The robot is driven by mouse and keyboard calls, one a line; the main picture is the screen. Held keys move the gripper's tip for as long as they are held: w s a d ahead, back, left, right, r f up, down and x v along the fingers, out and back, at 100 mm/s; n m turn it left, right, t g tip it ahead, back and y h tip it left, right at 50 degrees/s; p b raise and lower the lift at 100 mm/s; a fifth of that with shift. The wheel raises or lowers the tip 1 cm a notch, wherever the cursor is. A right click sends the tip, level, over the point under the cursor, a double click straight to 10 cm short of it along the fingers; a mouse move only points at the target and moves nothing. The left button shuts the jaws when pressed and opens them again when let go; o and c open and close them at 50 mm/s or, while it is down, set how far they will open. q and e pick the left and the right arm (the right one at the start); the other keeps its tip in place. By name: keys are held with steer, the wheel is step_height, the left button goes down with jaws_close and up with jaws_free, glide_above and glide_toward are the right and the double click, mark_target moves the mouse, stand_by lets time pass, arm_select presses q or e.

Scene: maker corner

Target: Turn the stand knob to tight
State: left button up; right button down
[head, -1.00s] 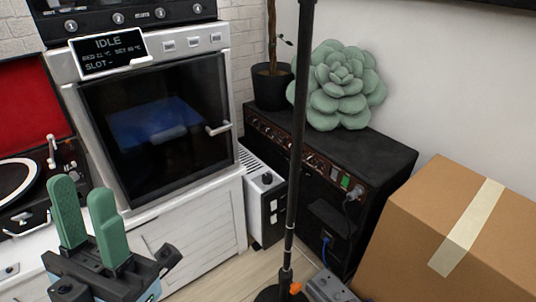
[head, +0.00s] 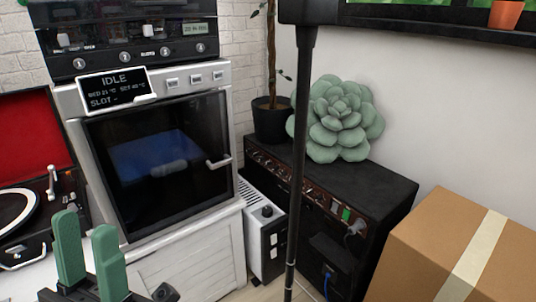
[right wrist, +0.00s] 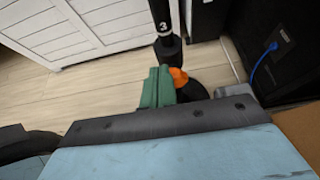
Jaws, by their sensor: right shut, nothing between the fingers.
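The stand is a thin black upright pole (head: 298,150) in the middle of the head view, with a wider black piece at its top. Its lower end is cut off there. In the right wrist view the pole (right wrist: 164,30) carries a white "3" mark, and the orange knob (right wrist: 179,77) shows low on it, partly hidden by my fingers. My right gripper (right wrist: 157,86) is shut, with its green fingertips just left of the orange knob; whether they touch it I cannot tell. My left gripper (head: 90,250) is open and empty at the lower left, away from the stand.
A black amplifier (head: 370,185) with a green succulent (head: 338,125) stands behind the pole. A cardboard box (head: 440,235) is at the right. A white oven-like machine (head: 160,160) and a record player (head: 30,215) are at the left. A blue cable (right wrist: 262,62) lies near the stand.

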steer(key=shift+d+f, duration=0.1)
steer(key=shift+f, duration=0.1)
stand_by(0.6)
steer(key=shift+w, duration=0.1)
steer(key=shift+w+d, duration=0.65)
steer(key=shift+d, duration=0.25)
steer(key=shift+d, duration=0.1)
stand_by(0.3)
steer(key=shift+s+d+r+p, duration=0.2)
steer(key=shift+s+d+p, duration=0.15)
steer(key=shift+s+d, duration=0.7)
steer(key=shift+s+d+r+p, duration=0.15)
steer(key=shift+s+d+p, duration=0.2)
steer(key=shift+s+d, duration=0.7)
steer(key=shift+s+a, duration=0.1)
steer(key=shift+a, duration=0.05)
